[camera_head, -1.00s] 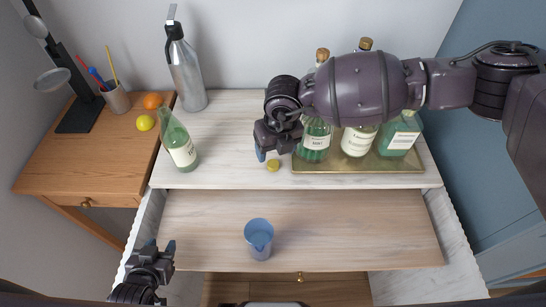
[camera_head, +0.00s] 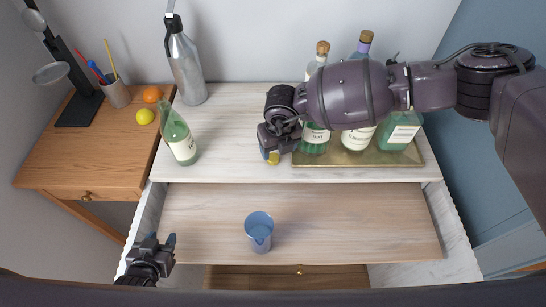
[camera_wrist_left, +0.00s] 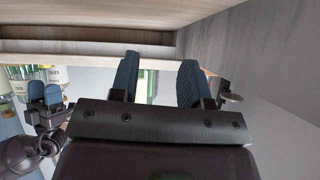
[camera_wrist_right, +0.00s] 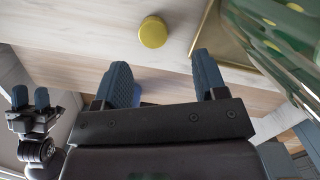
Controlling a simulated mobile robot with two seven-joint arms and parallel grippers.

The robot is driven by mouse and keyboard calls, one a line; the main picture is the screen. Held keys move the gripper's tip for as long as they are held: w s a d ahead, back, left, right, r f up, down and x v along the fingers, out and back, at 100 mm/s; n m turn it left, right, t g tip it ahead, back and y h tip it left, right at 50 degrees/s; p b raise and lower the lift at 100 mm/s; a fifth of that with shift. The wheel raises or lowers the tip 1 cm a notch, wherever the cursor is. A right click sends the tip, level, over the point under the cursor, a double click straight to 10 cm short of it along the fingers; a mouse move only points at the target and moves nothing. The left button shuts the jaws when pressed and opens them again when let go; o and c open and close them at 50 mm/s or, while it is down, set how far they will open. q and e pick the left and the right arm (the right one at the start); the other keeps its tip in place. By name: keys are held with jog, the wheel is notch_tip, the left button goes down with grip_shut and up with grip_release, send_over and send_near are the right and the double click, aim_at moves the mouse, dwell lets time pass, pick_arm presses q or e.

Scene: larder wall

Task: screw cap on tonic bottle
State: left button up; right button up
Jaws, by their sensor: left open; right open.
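The tonic bottle (camera_head: 181,142), green with a white label, stands upright and without a cap at the left end of the white shelf top. A yellow-gold cap (camera_head: 273,159) lies on the shelf top left of a brass tray. My right gripper (camera_head: 268,154) is open at the cap and partly covers it in the head view. In the right wrist view the cap (camera_wrist_right: 153,33) lies beyond the open fingertips (camera_wrist_right: 162,70), with nothing between them. My left gripper (camera_head: 162,241) is open and empty, low at the left; its open fingers show in the left wrist view (camera_wrist_left: 160,75).
The brass tray (camera_head: 350,159) holds several bottles close to my right arm. A blue cup (camera_head: 259,232) stands on the lower board. A steel flask (camera_head: 187,72) is behind the tonic bottle. A side table (camera_head: 62,165) holds fruit, a pen cup and a lamp.

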aim_at(273, 157)
jog(key=shift+f, duration=0.15)
pick_arm(q)
jog(key=shift+w+f+b, duration=0.2)
jog(key=shift+f+b, duration=0.65)
jog(key=shift+b, duration=0.3)
pick_arm(e)
jog(key=f, duration=0.2)
jog(key=a+f, duration=0.1)
jog(key=shift+w+f, duration=0.35)
jog(key=shift+w, duration=0.05)
pick_arm(q)
jog(key=shift+w+d+b, duration=0.1)
jog(key=shift+w+b, duration=0.25)
jog(key=shift+b, duration=0.1)
pick_arm(e)
jog(key=shift+w+f, duration=0.1)
jog(key=shift+f, duration=0.55)
pick_arm(q)
jog(key=shift+r, duration=0.1)
pick_arm(e)
jog(key=c, duration=1)
